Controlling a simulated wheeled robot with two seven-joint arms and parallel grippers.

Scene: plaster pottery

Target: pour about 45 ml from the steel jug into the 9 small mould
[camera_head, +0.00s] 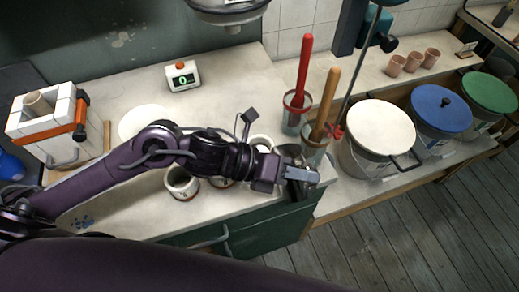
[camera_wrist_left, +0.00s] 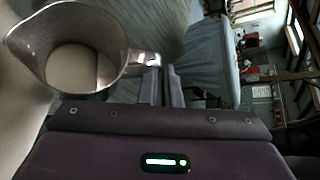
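The steel jug (camera_wrist_left: 82,50) is upright in the left wrist view, with pale liquid inside. In the head view its metal shows partly (camera_head: 291,151) behind my left gripper (camera_head: 302,174), at the worktop's right end. My left gripper's fingers (camera_wrist_left: 163,78) are close together at the jug's handle and look shut on it. White round cup-like moulds stand under and beside my left arm: one in front (camera_head: 182,184), one mostly hidden, one behind the arm (camera_head: 262,142). I cannot read a 9 on any of them. My right gripper is not in view.
A scale display (camera_head: 182,76) reads 0 behind a pale round disc (camera_head: 146,121). A strapped white block mould (camera_head: 48,125) stands at left. Pots with red (camera_head: 296,108) and wooden-handled tools, and lidded buckets (camera_head: 379,132), stand close right of the gripper.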

